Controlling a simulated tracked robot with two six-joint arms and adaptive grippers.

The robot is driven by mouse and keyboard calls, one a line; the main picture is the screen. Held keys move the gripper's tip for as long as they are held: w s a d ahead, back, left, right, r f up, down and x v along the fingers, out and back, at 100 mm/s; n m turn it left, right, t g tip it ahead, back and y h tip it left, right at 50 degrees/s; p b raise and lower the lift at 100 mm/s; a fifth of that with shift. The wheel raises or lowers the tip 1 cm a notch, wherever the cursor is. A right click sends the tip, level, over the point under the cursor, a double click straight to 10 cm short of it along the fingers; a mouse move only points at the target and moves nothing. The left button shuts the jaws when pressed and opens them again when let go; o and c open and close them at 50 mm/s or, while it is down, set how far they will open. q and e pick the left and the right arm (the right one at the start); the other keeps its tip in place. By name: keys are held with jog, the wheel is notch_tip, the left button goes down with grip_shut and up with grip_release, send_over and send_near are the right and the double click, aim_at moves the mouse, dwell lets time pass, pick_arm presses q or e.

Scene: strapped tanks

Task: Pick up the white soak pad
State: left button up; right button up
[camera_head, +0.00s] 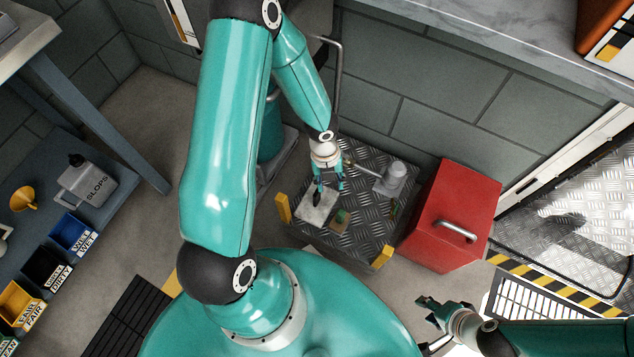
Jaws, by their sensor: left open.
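The white soak pad (311,211) lies flat on the dark diamond-plate platform in the middle of the view. My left gripper (318,194) reaches down from above, at the pad's upper right part, with its jaws open. Its fingers hide part of the pad, and I cannot tell whether they touch it. My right gripper (425,308) is at the lower right, away from the pad and empty; its fingers look spread.
A small brown and green block (341,217) lies right of the pad. A grey metal fitting (391,179) stands on the metal platform (362,238), with yellow corner posts. A red box (452,215) stands right. A bench with bins (73,235) and a slops can (88,183) is left.

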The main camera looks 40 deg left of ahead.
pick_arm(q)
jog(key=w+a+f+m+y+b, duration=0.1)
jog(key=a+f+m+y+b, duration=0.1)
jog(key=a+f+m+b, duration=0.35)
jog(key=shift+m, duration=0.45)
jog(key=f+b, duration=0.2)
jog(key=f, duration=0.1)
jog(key=a+f+b, duration=0.1)
jog(key=f, duration=0.3)
jog(key=f+b, duration=0.2)
jog(key=f, duration=0.1)
jog(key=shift+w+a+f+b, duration=0.15)
jog(key=shift+f+b, duration=0.15)
jog(key=shift+f, duration=0.05)
jog(key=f+b, duration=0.2)
jog(key=f, duration=0.1)
jog(key=f+b, duration=0.1)
jog(key=shift+d+f+b, duration=0.15)
jog(key=shift+d+b, duration=0.25)
jog(key=shift+f+b, duration=0.3)
jog(key=shift+f, duration=0.15)
pick_arm(e)
notch_tip(320, 180, down, 17)
jog(key=shift+f, duration=0.2)
pick_arm(q)
jog(key=shift+r, duration=0.1)
grip_shut()
